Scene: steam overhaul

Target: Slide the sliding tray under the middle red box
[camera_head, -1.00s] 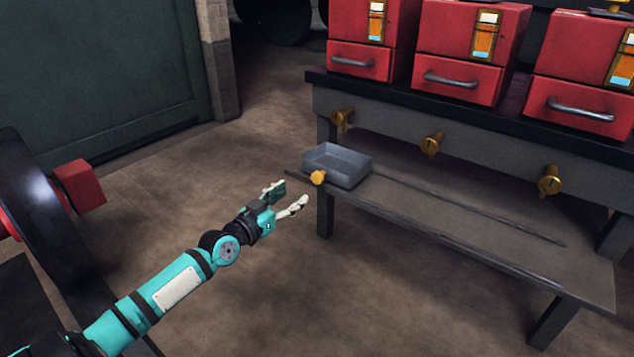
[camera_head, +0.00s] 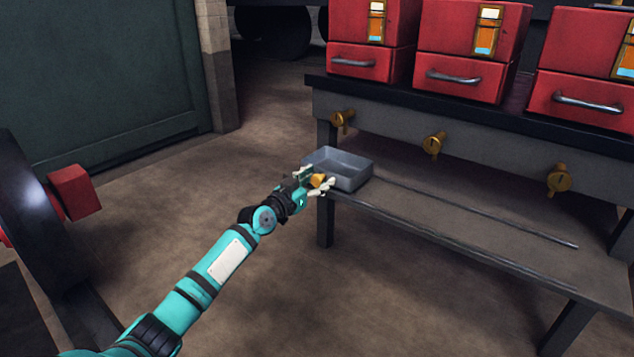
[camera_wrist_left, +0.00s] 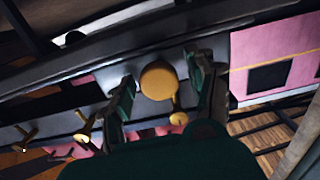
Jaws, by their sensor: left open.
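The grey sliding tray (camera_head: 346,170) sits at the left end of the lower shelf, below the left red box (camera_head: 372,36). Its brass knob (camera_head: 318,181) faces me. The middle red box (camera_head: 468,50) stands on the bench top, further right. My left gripper (camera_head: 316,183) is open, with its fingers on either side of the knob. In the left wrist view, the round knob (camera_wrist_left: 158,81) shows between the two open fingers (camera_wrist_left: 164,88). I cannot tell whether they touch it. My right gripper is not in view.
Two thin rails (camera_head: 470,208) run along the lower shelf (camera_head: 500,245) to the right of the tray, and the shelf there is clear. Several brass valves (camera_head: 434,145) stick out from the bench front above it. A right red box (camera_head: 585,75) stands on the bench.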

